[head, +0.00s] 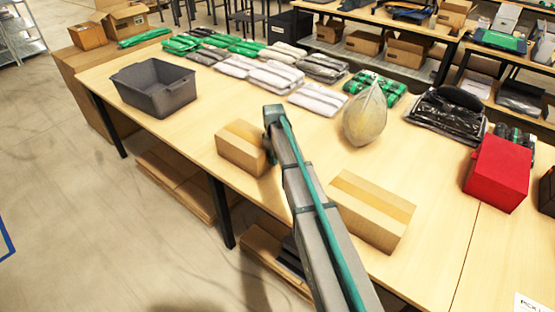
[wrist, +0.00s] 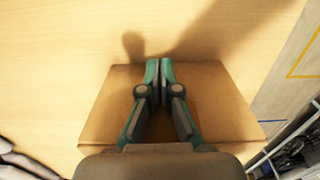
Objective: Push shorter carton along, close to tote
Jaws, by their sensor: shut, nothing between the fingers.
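The shorter carton (head: 239,150) is a small closed brown box on the table, right of and nearer than the grey tote (head: 155,90). A clear stretch of table lies between them. My gripper (head: 271,158) points down at the carton's right side, partly hidden behind my arm. In the wrist view my gripper (wrist: 159,64) has its fingertips together and empty, in front of the brown carton (wrist: 222,110). Whether they touch it I cannot tell. The longer carton (head: 372,213) lies to the right, on the other side of my arm.
Rows of folded, bagged garments (head: 270,75) lie behind the tote and carton. A rounded translucent bag (head: 366,115) and a red box (head: 497,173) stand to the right. The table's front edge runs close to the carton.

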